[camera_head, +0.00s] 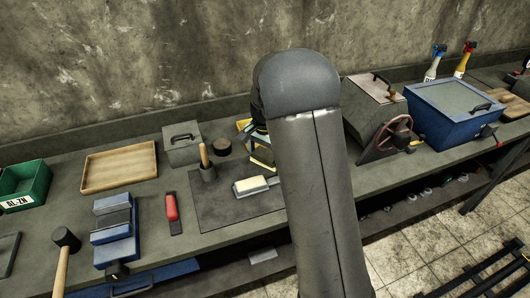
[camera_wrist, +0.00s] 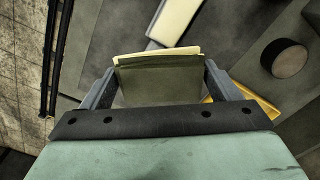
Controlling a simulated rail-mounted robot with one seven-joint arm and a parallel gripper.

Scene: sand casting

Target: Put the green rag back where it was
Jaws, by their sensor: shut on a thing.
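The green rag (camera_wrist: 160,80) is a dark olive folded piece with a pale cream edge along its top. It sits between the two fingers of my gripper (camera_wrist: 159,77) in the wrist view, and the gripper is shut on it. A yellow-edged piece (camera_wrist: 240,96) shows below and to the right of the fingers. In the head view my arm hides most of the gripper and the rag. I cannot tell there whether the rag touches the bench.
The bench (camera_head: 145,205) holds a dark mat (camera_head: 225,215) with a cream block (camera_head: 251,185), a dark round puck (camera_head: 223,147), a grey lidded box (camera_head: 182,150) and a wooden tray (camera_head: 120,168). A blue chest (camera_head: 450,120) stands at the right. The wall is close behind.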

